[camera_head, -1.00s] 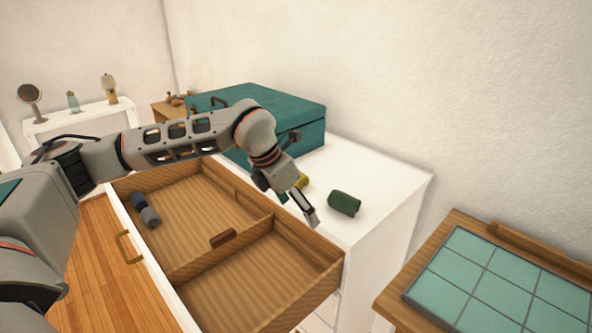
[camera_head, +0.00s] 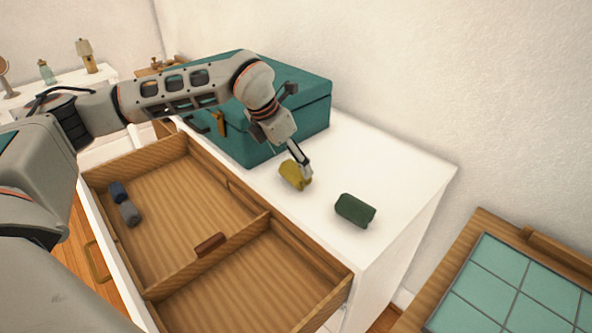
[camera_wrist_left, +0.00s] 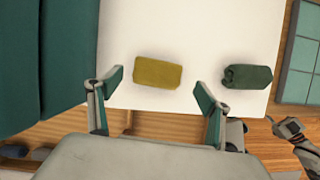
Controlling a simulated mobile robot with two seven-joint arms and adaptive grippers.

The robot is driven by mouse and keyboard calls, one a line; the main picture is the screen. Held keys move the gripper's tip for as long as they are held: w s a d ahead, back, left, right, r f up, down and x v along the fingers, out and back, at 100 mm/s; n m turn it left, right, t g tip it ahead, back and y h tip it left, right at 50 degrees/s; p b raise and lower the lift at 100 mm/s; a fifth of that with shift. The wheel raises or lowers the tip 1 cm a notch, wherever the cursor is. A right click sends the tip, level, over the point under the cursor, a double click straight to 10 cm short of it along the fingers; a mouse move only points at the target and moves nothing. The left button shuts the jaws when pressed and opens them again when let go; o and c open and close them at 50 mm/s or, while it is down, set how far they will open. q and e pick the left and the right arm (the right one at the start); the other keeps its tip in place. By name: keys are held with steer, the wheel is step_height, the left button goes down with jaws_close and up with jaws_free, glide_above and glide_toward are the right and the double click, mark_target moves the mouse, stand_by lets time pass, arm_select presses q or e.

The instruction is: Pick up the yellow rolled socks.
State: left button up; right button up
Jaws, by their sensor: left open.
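The yellow rolled socks (camera_head: 292,176) lie on the white dresser top, in front of the teal case. In the left wrist view the yellow socks (camera_wrist_left: 157,72) lie ahead of the fingertips, roughly centred across the gap. My left gripper (camera_head: 301,169) is at the socks in the head view, one finger overlapping them. In the left wrist view my left gripper (camera_wrist_left: 159,92) is open, with nothing between its fingers; I cannot tell whether it touches the socks. A grey part at the lower right of that view looks like my right gripper (camera_wrist_left: 287,130); its jaw state is unclear.
Dark green rolled socks (camera_head: 355,210) lie to the right on the dresser top (camera_head: 400,170). The teal case (camera_head: 300,105) stands close behind. An open, divided wooden drawer (camera_head: 190,200) in front holds blue and grey rolls and a brown item (camera_head: 211,245).

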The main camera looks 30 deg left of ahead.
mark_target(295, 166)
arm_select(q)
steer(key=x, duration=0.6)
steer(key=shift+w+a+p, duration=0.1)
steer(key=shift+w+p, duration=0.1)
steer(key=shift+p, duration=0.15)
steer(key=c, duration=1.1)
